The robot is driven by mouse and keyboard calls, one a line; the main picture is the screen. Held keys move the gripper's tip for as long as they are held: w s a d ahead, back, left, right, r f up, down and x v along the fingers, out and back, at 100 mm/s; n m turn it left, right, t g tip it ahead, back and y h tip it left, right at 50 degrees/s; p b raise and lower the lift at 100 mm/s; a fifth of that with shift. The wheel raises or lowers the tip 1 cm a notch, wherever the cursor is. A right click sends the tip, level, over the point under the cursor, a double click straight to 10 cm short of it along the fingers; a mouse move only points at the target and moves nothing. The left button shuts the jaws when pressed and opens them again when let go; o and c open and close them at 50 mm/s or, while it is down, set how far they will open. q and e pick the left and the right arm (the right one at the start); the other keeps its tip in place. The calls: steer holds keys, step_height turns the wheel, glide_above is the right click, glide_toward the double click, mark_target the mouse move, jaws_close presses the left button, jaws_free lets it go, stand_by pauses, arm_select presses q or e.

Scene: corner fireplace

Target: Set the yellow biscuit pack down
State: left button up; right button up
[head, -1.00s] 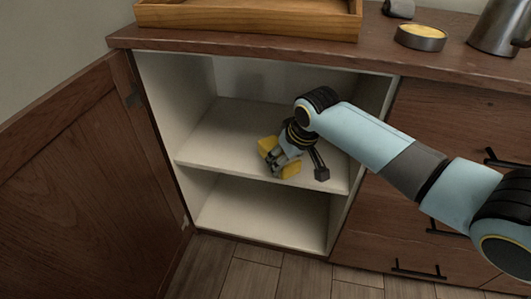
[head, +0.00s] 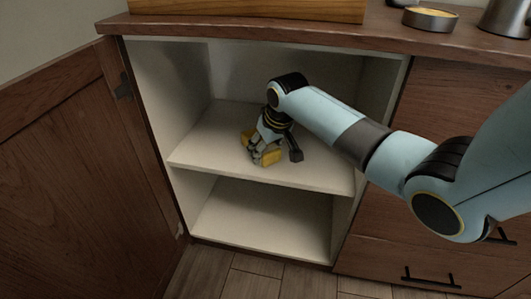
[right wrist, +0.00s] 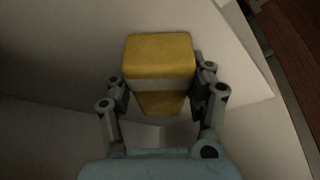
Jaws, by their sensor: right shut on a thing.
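The yellow biscuit pack (head: 270,157) is in my right gripper (head: 262,148), at the middle shelf (head: 315,172) of the open cabinet. In the right wrist view the pack (right wrist: 160,58) shows a yellow top, a pale band and a yellow lower part. The fingers of my right gripper (right wrist: 162,95) press on both its sides. In the head view the gripper hides the middle of the pack. I cannot tell whether the pack touches the shelf. My left gripper is not in view.
The cabinet door (head: 70,170) stands open at the left. The lower shelf space (head: 260,215) is empty, and the middle shelf is clear around the pack. A wooden tray (head: 250,9) and a round tin (head: 430,19) stand on the countertop. Drawers (head: 460,120) are at the right.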

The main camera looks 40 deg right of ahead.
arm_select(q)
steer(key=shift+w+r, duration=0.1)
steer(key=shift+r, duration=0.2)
arm_select(e)
steer(key=shift+f, duration=0.2)
steer(key=o, duration=1.3)
steer(key=shift+c, duration=0.2)
steer(key=shift+r, duration=0.1)
steer(key=shift+r, duration=0.25)
steer(key=p+v, duration=0.3)
steer(key=v, duration=0.2)
steer(key=shift+w, duration=0.1)
steer(key=s+p, duration=0.1)
steer(key=s, duration=0.1)
steer(key=s+p, duration=0.1)
steer(key=s, duration=0.1)
steer(key=s+p, duration=0.1)
steer(key=s, duration=0.2)
steer(key=shift+a, duration=0.3)
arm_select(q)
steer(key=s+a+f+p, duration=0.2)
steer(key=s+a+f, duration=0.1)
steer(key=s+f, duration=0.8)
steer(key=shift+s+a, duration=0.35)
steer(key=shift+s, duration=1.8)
arm_select(e)
steer(key=shift+s+a+f, duration=0.1)
steer(key=shift+s, duration=1.2)
steer(key=shift+s+a+f, duration=0.1)
steer(key=shift+s, duration=1.15)
